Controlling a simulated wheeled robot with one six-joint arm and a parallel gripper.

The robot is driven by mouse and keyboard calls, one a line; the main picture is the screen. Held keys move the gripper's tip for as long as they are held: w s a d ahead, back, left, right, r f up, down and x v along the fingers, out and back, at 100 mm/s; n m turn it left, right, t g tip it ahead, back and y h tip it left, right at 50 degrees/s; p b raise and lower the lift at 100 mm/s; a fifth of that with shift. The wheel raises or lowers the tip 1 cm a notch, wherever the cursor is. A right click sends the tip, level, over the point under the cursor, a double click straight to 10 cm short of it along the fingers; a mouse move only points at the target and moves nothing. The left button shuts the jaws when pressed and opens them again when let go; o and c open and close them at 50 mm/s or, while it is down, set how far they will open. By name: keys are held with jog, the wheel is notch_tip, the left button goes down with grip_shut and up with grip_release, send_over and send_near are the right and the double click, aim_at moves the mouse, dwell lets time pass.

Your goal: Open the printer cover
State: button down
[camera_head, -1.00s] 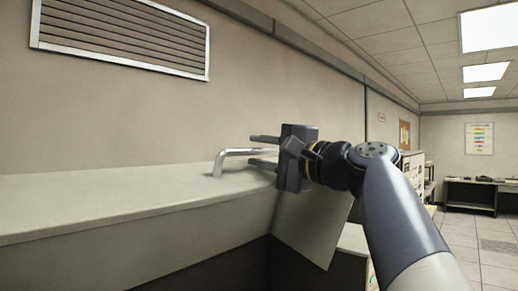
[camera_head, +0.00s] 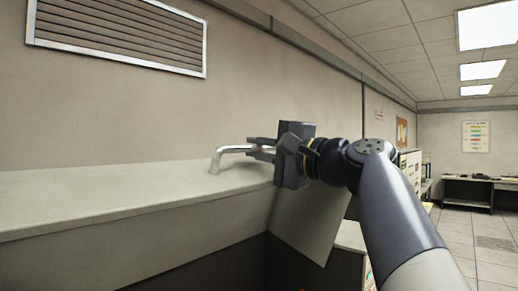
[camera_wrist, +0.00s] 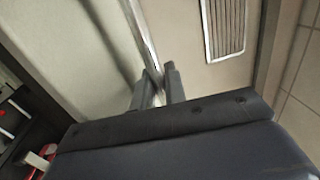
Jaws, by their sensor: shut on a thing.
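The printer cover (camera_head: 110,195) is a wide pale grey panel across the left and middle of the head view. A bent metal bar handle (camera_head: 225,152) stands on its top near the right end. My gripper (camera_head: 262,149) comes from the right, with its two fingers closed around the right part of the handle. In the wrist view the fingers of my gripper (camera_wrist: 165,84) meet on the shiny handle (camera_wrist: 143,40), and the pale cover (camera_wrist: 70,50) lies to the left. The handle's right end is hidden by the gripper.
A wall with a slatted vent (camera_head: 120,38) rises behind the cover. Below the cover's front edge is a dark opening (camera_head: 240,275). At the far right are a desk (camera_head: 470,190) and open tiled floor (camera_head: 480,238).

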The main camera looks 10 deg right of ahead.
aim_at(271, 177)
jog(key=f+b, duration=0.1)
jog(key=b, duration=0.1)
jog(key=s+d+f+b, duration=0.1)
jog(key=f+b, duration=0.1)
jog(key=shift+s+t, duration=0.2)
jog(key=shift+t, duration=0.1)
jog(key=shift+t+y, duration=0.4)
jog(key=shift+y, duration=0.1)
jog(key=s+d+f+b, duration=0.1)
jog(key=b, duration=0.1)
jog(key=s+f+b, duration=0.1)
jog(key=b, duration=0.2)
jog(key=shift+s+d+f, duration=0.2)
jog(key=shift+d+f, duration=0.15)
jog(key=shift+d, duration=0.05)
jog(key=c, duration=1.5)
grip_release()
jog(key=shift+c, duration=0.2)
jog(key=b+v, duration=0.3)
jog(key=v, duration=0.7)
jog(key=shift+s+d, duration=0.2)
jog(key=shift+s, duration=0.15)
